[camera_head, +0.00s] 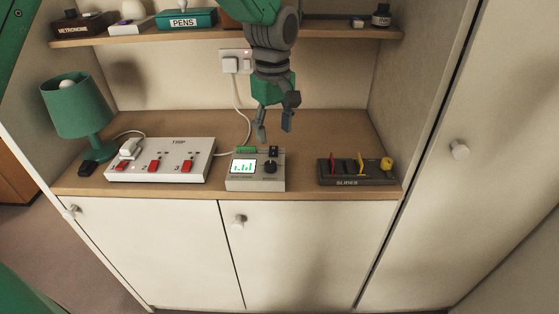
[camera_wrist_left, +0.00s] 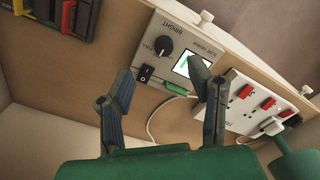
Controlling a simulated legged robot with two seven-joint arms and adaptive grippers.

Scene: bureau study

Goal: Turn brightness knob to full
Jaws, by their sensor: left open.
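The brightness knob (camera_head: 270,167) is a small black dial on a grey box (camera_head: 240,184) with a lit screen (camera_head: 243,166) showing green bars. In the left wrist view the knob (camera_wrist_left: 163,46) sits beside the words BRIGHT and FULL; its pointer is too small to read. My left gripper (camera_head: 274,134) points down, open and empty, above and behind the box, apart from the knob. In the left wrist view its fingers (camera_wrist_left: 160,70) are spread, the right one partly covering the screen. My right gripper is not in view.
A power strip (camera_head: 197,160) with red switches stands left of the box, near a green lamp (camera_head: 77,105). A dark slider panel (camera_head: 350,180) stands to the right. A shelf (camera_head: 335,34) is above, and a black rocker switch (camera_wrist_left: 145,73) is by the knob.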

